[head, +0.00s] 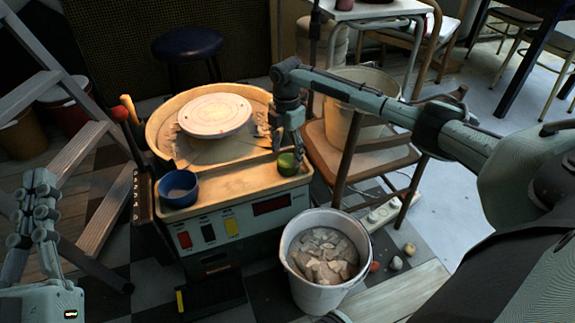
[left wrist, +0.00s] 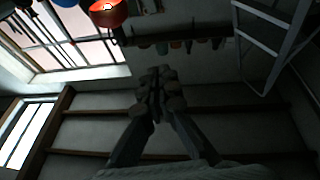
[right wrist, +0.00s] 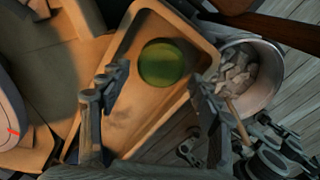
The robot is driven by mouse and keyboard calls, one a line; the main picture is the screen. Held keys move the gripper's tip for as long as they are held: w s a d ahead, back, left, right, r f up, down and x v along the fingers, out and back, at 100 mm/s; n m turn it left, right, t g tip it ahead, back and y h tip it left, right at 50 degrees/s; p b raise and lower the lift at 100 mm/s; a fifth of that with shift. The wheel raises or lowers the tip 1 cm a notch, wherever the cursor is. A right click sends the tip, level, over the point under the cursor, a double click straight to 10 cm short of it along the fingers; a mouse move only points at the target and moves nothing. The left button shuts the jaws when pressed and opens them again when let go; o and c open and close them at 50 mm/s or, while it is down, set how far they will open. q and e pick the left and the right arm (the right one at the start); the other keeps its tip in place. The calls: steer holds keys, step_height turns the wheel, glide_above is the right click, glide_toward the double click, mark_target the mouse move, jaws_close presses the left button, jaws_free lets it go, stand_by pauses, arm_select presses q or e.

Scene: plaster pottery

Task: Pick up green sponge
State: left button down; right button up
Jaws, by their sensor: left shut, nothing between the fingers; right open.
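The green sponge (head: 288,164) is a small round piece on the front right corner of the pottery wheel's tray. It also shows in the right wrist view (right wrist: 163,63), lying inside the tray's raised rim. My right gripper (head: 290,150) is open just above and behind the sponge. In the right wrist view its fingers (right wrist: 160,85) stand apart on either side, with the sponge ahead of them, between their lines and not held. My left gripper (head: 42,190) is shut and empty at the far left, away from the wheel. It also shows in the left wrist view (left wrist: 160,85).
A blue bowl (head: 178,189) stands on the tray's left. The wheel head (head: 215,115) is behind. A white bucket of clay pieces (head: 323,215) stands on the floor in front right. A wooden chair (head: 335,190) is close on the right, and a wooden ladder (head: 75,155) on the left.

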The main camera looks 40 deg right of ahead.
mark_target(288, 159)
steer(key=f, duration=0.3)
steer(key=shift+d+f+b, duration=0.25)
steer(key=shift+f+b, duration=0.05)
steer(key=shift+f, duration=0.05)
arm_select(q)
steer(key=shift+s+a+r+t, duration=0.1)
steer(key=shift+a+r+t, duration=0.05)
steer(key=shift+r+t, duration=0.35)
steer(key=shift+s+a+r+t, duration=0.1)
steer(key=shift+a+r+t, duration=0.05)
steer(key=shift+r+t, duration=0.3)
arm_select(e)
steer(key=c, duration=0.7)
